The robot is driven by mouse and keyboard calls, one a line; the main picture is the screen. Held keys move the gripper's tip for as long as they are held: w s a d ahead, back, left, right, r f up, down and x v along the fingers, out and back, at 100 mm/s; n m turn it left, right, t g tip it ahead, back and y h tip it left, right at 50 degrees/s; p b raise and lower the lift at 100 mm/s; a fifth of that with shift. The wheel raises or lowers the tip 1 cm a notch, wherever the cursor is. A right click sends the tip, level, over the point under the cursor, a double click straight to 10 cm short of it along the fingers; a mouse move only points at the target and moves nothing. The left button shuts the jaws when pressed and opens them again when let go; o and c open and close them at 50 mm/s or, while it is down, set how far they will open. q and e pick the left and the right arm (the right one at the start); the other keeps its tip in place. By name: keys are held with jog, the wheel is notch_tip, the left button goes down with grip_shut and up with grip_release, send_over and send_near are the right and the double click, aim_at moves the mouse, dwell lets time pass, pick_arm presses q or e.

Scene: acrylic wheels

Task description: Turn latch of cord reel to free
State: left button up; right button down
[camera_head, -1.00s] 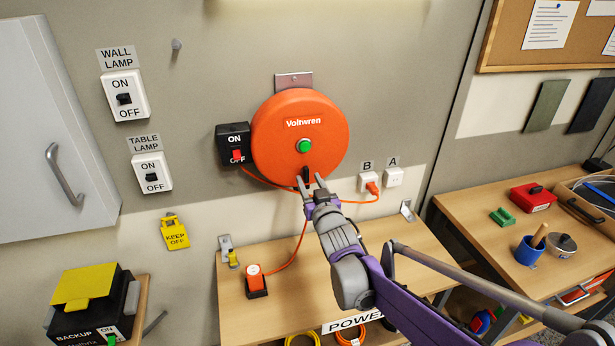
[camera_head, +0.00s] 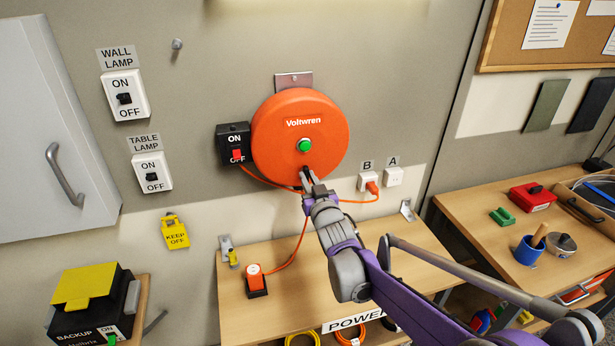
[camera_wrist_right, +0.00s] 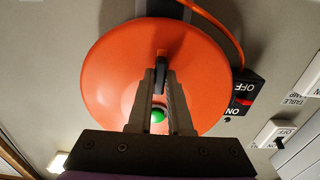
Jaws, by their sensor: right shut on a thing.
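The orange cord reel (camera_head: 285,135) is mounted on the wall, with a green button (camera_head: 304,146) at its middle. It also fills much of the right wrist view (camera_wrist_right: 110,80). Its black latch (camera_wrist_right: 161,62) is on the reel's face below the button in the head view; the gripper mostly covers it there. My right gripper (camera_head: 307,177) reaches up to the reel's lower face and is shut on the latch, its two fingers on either side of it in the right wrist view (camera_wrist_right: 160,82). My left gripper is not in view.
A black ON/OFF switch box (camera_head: 233,143) sits left of the reel. An orange cord runs to socket B (camera_head: 369,182). Below stands a wooden bench (camera_head: 320,285) with an orange plug block (camera_head: 255,280). A yellow padlock tag (camera_head: 175,233) hangs left.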

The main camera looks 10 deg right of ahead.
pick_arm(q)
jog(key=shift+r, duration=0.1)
pick_arm(e)
jog(key=n+p, duration=0.1)
jog(key=n, duration=0.1)
jog(key=shift+r+n, duration=0.15)
jog(key=shift+n, duration=0.25)
jog(key=shift+n+p, duration=0.3)
jog(key=shift+n, duration=0.4)
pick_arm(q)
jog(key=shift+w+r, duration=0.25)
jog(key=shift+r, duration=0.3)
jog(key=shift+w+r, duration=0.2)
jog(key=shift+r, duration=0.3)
pick_arm(e)
jog(key=shift+n, duration=0.3)
